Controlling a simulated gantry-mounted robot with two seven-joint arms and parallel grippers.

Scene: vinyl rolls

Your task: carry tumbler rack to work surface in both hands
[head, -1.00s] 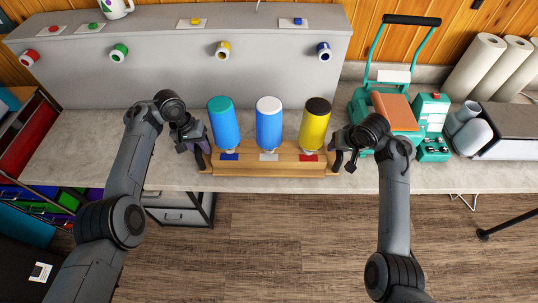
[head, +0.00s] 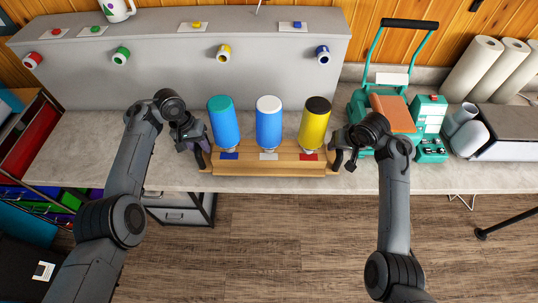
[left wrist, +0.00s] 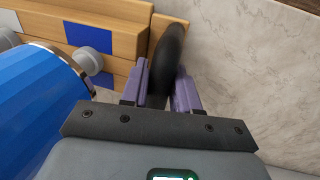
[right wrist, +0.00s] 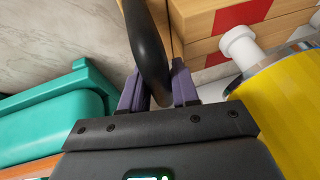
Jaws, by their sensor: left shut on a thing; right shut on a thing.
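The wooden tumbler rack (head: 268,166) rests on the grey work surface (head: 80,145) near its front edge. It bears a blue tumbler with a teal end (head: 223,125), a blue one with a white end (head: 268,125) and a yellow one with a black end (head: 314,125). My left gripper (head: 204,152) is shut on the rack's dark left handle (left wrist: 170,55). My right gripper (head: 340,158) is shut on the dark right handle (right wrist: 148,45). Blue, white and red patches mark the rack's front.
A teal press machine (head: 395,120) stands close to the right gripper. A grey backboard (head: 180,70) with coloured rolls stands behind the rack. White rolls (head: 475,65) stand at the far right. The surface left of the rack is clear.

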